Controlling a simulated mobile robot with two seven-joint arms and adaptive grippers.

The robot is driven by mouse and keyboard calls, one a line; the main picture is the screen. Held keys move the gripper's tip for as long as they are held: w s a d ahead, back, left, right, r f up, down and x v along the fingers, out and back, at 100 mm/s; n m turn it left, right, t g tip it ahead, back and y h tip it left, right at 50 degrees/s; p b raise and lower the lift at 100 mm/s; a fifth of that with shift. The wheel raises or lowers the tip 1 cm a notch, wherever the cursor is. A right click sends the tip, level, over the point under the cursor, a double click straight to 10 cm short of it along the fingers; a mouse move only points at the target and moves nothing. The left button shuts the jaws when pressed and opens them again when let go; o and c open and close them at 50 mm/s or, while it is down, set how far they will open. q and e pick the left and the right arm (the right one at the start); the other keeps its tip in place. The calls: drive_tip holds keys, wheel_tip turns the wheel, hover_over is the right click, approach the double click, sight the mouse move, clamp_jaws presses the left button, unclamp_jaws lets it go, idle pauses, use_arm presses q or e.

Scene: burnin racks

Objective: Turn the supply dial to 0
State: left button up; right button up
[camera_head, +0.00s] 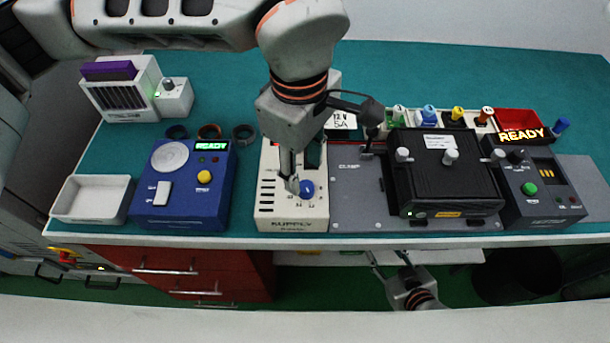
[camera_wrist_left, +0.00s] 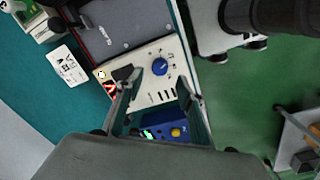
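The cream supply box (camera_head: 266,207), labelled SUPPLY, stands near the table's front edge; it also shows in the left wrist view (camera_wrist_left: 140,92). Its blue dial (camera_head: 307,188) sits on the sloped front panel and shows clear in the left wrist view (camera_wrist_left: 160,67). My left gripper (camera_head: 291,183) points down over the box, just left of the dial in the head view. In the left wrist view its fingers (camera_wrist_left: 156,84) are apart with nothing between them, and the dial lies just beyond the tips. My right gripper (camera_head: 390,262) is low, beyond the front edge, fingers apart and empty.
A blue READY unit (camera_head: 191,205) and a white tray (camera_head: 88,199) stand left of the supply. A grey plate (camera_head: 357,210) with a black ribbed box (camera_head: 445,180) is close on the right. A dark READY unit (camera_head: 543,208) stands farther right.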

sight(305, 186)
use_arm(q)
drive_tip(key=shift+d+f, duration=0.1)
drive_tip(key=shift+f, duration=2.45)
clamp_jaws()
